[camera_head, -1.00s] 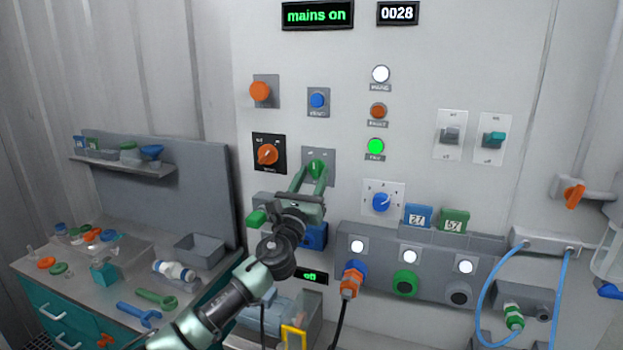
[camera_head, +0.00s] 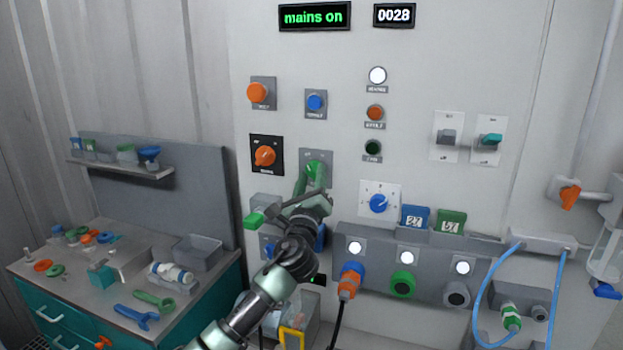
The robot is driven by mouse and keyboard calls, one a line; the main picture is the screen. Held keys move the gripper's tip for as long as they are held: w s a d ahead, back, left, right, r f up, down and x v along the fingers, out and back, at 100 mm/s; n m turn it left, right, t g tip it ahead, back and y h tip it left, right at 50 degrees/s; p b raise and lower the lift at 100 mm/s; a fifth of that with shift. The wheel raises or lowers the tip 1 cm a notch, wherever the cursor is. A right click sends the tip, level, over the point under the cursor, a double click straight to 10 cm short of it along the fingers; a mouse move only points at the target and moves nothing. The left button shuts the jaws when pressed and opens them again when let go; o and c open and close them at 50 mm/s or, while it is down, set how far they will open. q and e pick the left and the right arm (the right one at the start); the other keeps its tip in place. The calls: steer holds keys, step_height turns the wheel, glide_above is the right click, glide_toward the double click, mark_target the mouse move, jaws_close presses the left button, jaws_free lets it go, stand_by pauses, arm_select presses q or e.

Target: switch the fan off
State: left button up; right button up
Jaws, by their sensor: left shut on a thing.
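The green rotary knob (camera_head: 315,167) sits on a grey plate in the second row of the wall panel. My left gripper (camera_head: 312,178) reaches up to it from below and is shut on it. The fingers cover much of the knob, so its exact pointing direction is hard to see. The green lamp (camera_head: 372,148) to the right of the knob is dark; its small label is too blurred to read surely. My right gripper is not in view.
An orange rotary switch (camera_head: 265,156) is close left of the knob, a blue push button (camera_head: 315,102) above it, and a blue dial (camera_head: 378,203) to the lower right. The display (camera_head: 314,16) reads "mains on". A workbench (camera_head: 75,270) with tools stands at left.

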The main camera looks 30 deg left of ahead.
arm_select(q)
steer(key=o, duration=1.3)
steer(key=b+v, duration=0.2)
steer(key=v, duration=0.5)
steer(key=shift+s+d+b, duration=0.2)
steer(key=shift+s+b, duration=0.1)
steer(key=shift+f, duration=0.1)
